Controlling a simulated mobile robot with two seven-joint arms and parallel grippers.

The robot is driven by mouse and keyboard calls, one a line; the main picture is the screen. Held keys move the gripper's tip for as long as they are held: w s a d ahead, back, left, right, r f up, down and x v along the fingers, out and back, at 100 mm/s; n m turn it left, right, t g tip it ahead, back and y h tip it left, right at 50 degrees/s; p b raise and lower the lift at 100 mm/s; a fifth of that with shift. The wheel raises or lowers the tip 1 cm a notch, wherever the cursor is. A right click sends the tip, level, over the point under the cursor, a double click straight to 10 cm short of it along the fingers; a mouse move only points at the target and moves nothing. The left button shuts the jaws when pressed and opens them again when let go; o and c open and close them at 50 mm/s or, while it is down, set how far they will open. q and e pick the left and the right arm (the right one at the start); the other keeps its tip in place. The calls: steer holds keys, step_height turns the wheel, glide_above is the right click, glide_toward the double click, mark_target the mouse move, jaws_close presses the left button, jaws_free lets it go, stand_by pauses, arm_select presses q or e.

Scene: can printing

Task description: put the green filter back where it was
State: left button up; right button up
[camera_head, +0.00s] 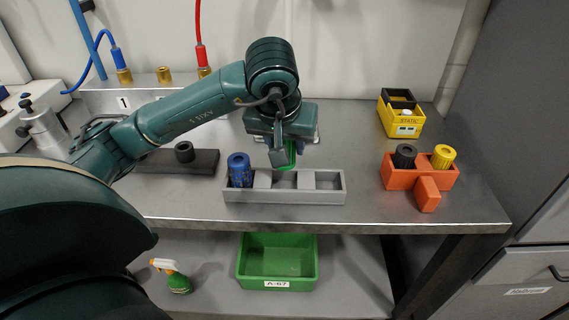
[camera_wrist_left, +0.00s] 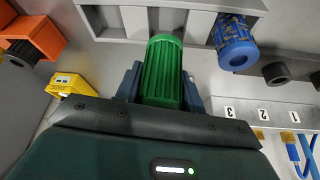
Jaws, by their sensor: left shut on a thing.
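The green filter (camera_wrist_left: 163,72) is a ribbed cylinder held between the fingers of my left gripper (camera_wrist_left: 160,88). In the head view the green filter (camera_head: 284,154) is mostly hidden behind my left gripper (camera_head: 290,150), above the grey holder. The grey holder (camera_head: 284,197) has a blue filter (camera_head: 239,170) in its left slot; its other visible slots look empty. In the wrist view the blue filter (camera_wrist_left: 236,45) and the grey holder (camera_wrist_left: 190,5) show beyond the green filter. I cannot tell whether the green filter touches the holder. My right gripper is not in view.
An orange holder (camera_head: 429,194) with a black and a yellow filter (camera_head: 443,156) stands at the right, in front of a yellow box (camera_head: 402,116). A dark block (camera_head: 205,162) with a dark ring lies at the left. A green bin (camera_head: 277,281) and spray bottle (camera_head: 173,277) are on the lower shelf.

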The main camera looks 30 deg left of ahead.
arm_select(q)
step_height(320, 180, down, 5)
steer(key=shift+r, duration=0.2)
steer(key=shift+f+b, duration=0.6)
steer(key=shift+b, duration=0.15)
steer(key=o, duration=1.1)
steer(key=shift+r, duration=0.1)
